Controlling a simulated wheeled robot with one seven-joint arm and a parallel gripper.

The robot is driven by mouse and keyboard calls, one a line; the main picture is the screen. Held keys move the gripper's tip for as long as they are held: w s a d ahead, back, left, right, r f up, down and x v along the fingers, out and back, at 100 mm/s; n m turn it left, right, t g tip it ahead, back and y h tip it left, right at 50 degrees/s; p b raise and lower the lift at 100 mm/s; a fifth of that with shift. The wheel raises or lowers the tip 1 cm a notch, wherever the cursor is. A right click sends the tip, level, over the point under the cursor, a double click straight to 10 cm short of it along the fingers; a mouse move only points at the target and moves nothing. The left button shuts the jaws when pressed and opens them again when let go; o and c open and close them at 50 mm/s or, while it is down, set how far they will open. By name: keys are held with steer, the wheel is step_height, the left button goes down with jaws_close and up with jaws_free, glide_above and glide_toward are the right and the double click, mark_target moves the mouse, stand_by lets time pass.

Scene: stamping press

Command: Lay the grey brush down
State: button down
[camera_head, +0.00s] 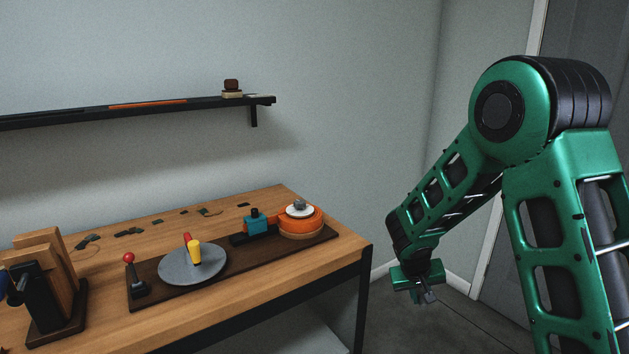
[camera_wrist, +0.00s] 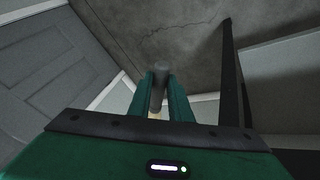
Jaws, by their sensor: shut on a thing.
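My gripper (camera_head: 425,290) hangs in the air beyond the right end of the wooden table, apart from it. It is shut on the grey brush (camera_wrist: 160,76), which shows in the wrist view as a dark grey rounded shaft between the two green fingers. A small pale part shows below the grey shaft, close to the palm. In the head view the brush is only a small grey bit (camera_head: 428,297) at the fingertips. Most of it is hidden or too small to make out.
The wooden table (camera_head: 350,247) bears a dark board (camera_head: 145,301) with a red-knobbed lever (camera_head: 130,261), a grey disc (camera_head: 177,272), a teal block (camera_head: 257,226) and an orange round unit (camera_head: 300,228). Dark scraps (camera_head: 128,232) lie behind. A wooden stand (camera_head: 60,262) is left; a shelf (camera_head: 60,119) hangs above.

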steer(key=s+f, duration=0.5)
steer(key=f, duration=0.1)
steer(key=shift+s+f, duration=0.15)
steer(key=shift+f, duration=0.2)
